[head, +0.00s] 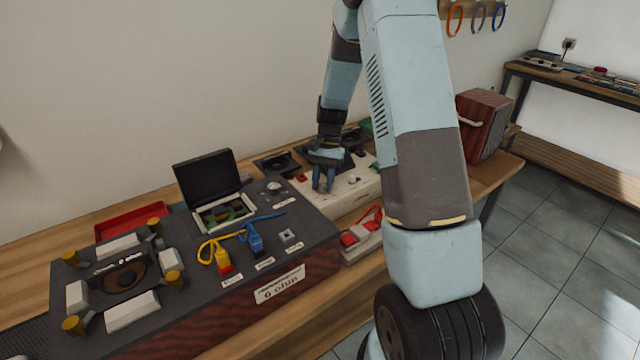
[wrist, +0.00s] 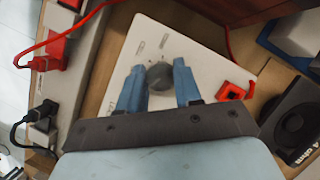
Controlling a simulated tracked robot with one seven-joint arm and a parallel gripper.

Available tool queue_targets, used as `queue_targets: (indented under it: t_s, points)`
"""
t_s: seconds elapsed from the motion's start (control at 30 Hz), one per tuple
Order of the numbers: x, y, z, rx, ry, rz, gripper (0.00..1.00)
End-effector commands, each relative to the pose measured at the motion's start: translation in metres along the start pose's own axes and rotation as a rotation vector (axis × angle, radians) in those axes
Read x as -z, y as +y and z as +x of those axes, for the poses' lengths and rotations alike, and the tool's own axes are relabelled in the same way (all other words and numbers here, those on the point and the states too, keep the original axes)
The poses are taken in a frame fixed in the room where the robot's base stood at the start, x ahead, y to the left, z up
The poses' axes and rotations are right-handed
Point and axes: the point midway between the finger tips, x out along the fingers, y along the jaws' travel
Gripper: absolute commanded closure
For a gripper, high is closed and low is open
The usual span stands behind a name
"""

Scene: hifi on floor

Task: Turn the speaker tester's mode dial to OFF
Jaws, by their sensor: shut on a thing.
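My gripper (head: 323,187) reaches down onto a white panel (head: 359,191) at the middle of the bench. In the wrist view, its two blue fingers (wrist: 158,70) stand on either side of a round dark grey knob (wrist: 160,77) on the white panel (wrist: 160,34) and are shut on it. Small printed marks lie around the knob, too blurred to read, so I cannot tell its setting. The fingers hide the knob in the head view. A large dark console (head: 310,240) stands left of the white panel. It carries another, pale knob (head: 273,187).
A red switch (wrist: 232,91) is right of my fingers. A power strip with plugs (wrist: 62,85) and a red cable lie left. A red box (head: 484,125) stands far right.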

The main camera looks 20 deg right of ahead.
Motion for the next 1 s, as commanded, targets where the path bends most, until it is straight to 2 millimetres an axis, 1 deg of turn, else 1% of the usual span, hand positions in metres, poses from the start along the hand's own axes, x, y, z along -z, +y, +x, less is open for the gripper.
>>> queue_targets:
  t_s: [0.03,0.3,0.77,0.8,1.0]
  points:
    - [-0.0003,0.0048,0.0021,-0.016,-0.007,-0.016,0.96]
    - [-0.0001,0.005,0.0017,-0.043,-0.007,-0.08,0.97]
    - [0.0001,0.0049,0.0011,-0.046,-0.006,-0.091,0.97]
    - [0.0001,0.0048,0.001,-0.046,-0.005,-0.091,0.64]
    - [0.0003,0.0027,0.0004,-0.043,-0.002,-0.092,0.44]
